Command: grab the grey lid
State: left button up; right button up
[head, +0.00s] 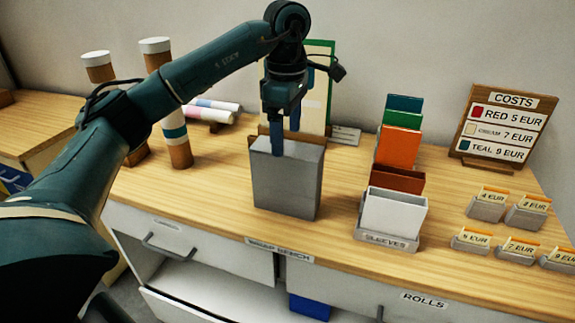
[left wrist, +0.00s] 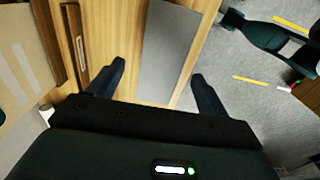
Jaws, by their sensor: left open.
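A grey box-like block (head: 285,185) with a flat grey top (head: 303,149) stands upright at the front of the wooden bench. I cannot make out a seam between a lid and a body. My left gripper (head: 284,142) points down over the block's top, at its back left part. In the left wrist view my left gripper (left wrist: 158,78) is open, with a grey flat surface (left wrist: 172,45) showing between and beyond its two fingers. Nothing is held. Whether the fingers touch the grey block cannot be told. My right gripper does not show.
Coloured sleeves (head: 400,145) in a grey holder (head: 386,239) stand to the right, with small price-card holders (head: 487,206) and a costs sign (head: 498,125) beyond. Tall rolls (head: 176,130) stand left. A green-framed board (head: 318,85) is behind the block. A drawer (head: 215,295) below is open.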

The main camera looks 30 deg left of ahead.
aim_at(287, 148)
pick_arm(q)
jog(key=shift+s+d+f+p, duration=0.1)
jog(key=shift+f+p, duration=0.3)
jog(key=shift+f, duration=2.6)
jog(key=shift+c, duration=0.5)
jog(key=c, duration=1)
jog(key=shift+o, duration=0.2)
jog(key=shift+r, duration=0.1)
